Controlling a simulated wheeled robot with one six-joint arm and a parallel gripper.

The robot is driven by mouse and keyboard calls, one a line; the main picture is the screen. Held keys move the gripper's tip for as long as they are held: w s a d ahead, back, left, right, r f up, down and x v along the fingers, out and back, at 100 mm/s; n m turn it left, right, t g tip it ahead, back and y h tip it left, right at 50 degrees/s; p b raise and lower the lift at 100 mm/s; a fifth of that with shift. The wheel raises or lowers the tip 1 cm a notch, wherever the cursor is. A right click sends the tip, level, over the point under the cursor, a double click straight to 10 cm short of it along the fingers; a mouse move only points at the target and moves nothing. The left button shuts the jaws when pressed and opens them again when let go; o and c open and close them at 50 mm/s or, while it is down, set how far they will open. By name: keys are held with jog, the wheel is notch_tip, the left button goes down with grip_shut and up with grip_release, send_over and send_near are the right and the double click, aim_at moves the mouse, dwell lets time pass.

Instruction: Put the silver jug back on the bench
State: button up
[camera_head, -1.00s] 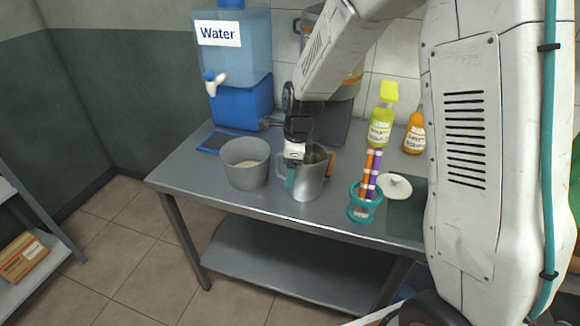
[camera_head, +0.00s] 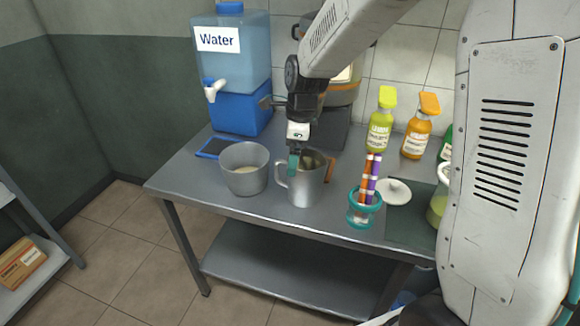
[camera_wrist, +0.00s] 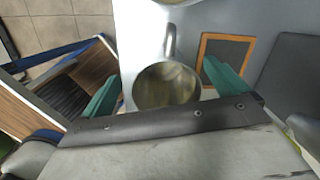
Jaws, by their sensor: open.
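The silver jug (camera_head: 306,188) stands upright on the metal bench (camera_head: 225,206), near its front edge, with its handle on the left side. In the wrist view the jug (camera_wrist: 165,85) is seen from above, its round mouth between and beyond the green fingertips. My gripper (camera_head: 294,163) is above the jug's handle side in the head view. The wrist view shows my gripper (camera_wrist: 164,88) open, its fingers spread wide with a gap to the jug on both sides. The jug stands on its own, and nothing is held.
A grey pot (camera_head: 245,180) with pale contents stands close left of the jug. A teal-ringed holder (camera_head: 364,207) with coloured sticks, a white lid (camera_head: 394,192) and two bottles (camera_head: 381,128) are to the right. A water dispenser (camera_head: 240,70) stands behind.

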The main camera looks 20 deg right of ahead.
jog(key=r, duration=0.5)
jog(key=shift+s+d, duration=0.25)
jog(key=shift+d, duration=0.1)
jog(key=s+d+r+n, duration=0.1)
jog(key=s+r+n, duration=0.1)
jog(key=s+n, duration=0.5)
jog(key=s+d+r+n+h, duration=0.1)
jog(key=s+d+r+n, duration=0.1)
jog(key=s+n, duration=0.5)
jog(key=s+d+r+n, duration=0.2)
jog(key=s+n, duration=0.6)
jog(key=s, duration=0.8)
notch_tip(320, 180, up, 2)
jog(key=shift+s+r, duration=0.15)
jog(key=shift+s, duration=0.15)
